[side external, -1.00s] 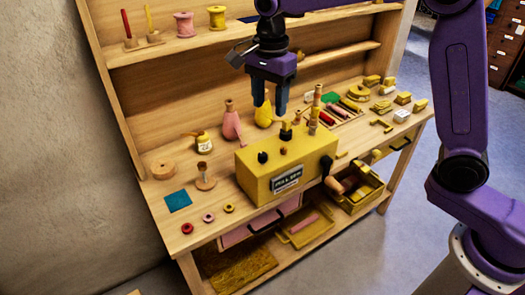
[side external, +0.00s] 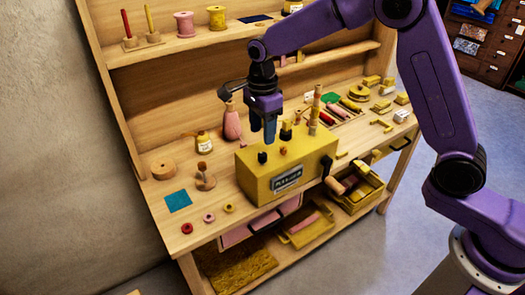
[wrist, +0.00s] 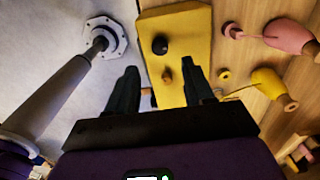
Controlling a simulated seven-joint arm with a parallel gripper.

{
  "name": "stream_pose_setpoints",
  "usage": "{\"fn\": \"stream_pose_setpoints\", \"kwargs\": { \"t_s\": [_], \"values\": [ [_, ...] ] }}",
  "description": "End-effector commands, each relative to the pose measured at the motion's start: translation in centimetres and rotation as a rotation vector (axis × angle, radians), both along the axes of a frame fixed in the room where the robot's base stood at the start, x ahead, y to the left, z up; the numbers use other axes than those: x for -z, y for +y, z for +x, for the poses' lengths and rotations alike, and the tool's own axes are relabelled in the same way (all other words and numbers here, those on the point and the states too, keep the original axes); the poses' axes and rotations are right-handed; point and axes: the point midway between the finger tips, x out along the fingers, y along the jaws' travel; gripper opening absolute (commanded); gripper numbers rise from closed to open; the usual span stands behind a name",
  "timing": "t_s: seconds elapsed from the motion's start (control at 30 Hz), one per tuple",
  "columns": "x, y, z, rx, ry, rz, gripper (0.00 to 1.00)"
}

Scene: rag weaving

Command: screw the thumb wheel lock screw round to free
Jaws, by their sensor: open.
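A yellow box (side external: 300,165) with a label plate on its front stands on the bench. On its top are a dark knob (side external: 262,157) at the left, a small brass-coloured knob (side external: 283,150) in the middle and a taller dark fitting (side external: 286,131) behind. I cannot tell which of these is the thumb wheel lock screw. My gripper (side external: 264,136) points down above the box top, open and empty. In the wrist view the dark knob (wrist: 160,45) and the brass knob (wrist: 167,75) show between my open fingers (wrist: 160,70), and the lower part of the box top is hidden.
A crank with a wooden handle (side external: 334,184) sticks out at the box's right side. A pink bottle (side external: 232,124) and a small jar (side external: 204,144) stand behind and left. A tray of coloured sticks (side external: 340,111) lies to the right. The bench's front left holds small rings (side external: 187,228).

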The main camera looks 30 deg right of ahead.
Motion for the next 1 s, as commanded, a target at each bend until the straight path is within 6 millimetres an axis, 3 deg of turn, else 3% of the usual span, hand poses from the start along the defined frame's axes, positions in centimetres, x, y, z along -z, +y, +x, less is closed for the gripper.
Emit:
{"fn": "stream_pose_setpoints", "kwargs": {
  "t_s": [0.2,0.4,0.87,1.0],
  "values": [
    [4.1,-0.1,-0.1,0.001,0.004,-0.002,0.52],
    [6.6,0.0,0.0,0.0,0.002,-0.001,0.52],
    [7.7,0.0,0.0,0.0,0.0,0.0,0.52],
    [7.7,0.0,0.0,0.0,0.0,0.0,0.06]
  ]
}}
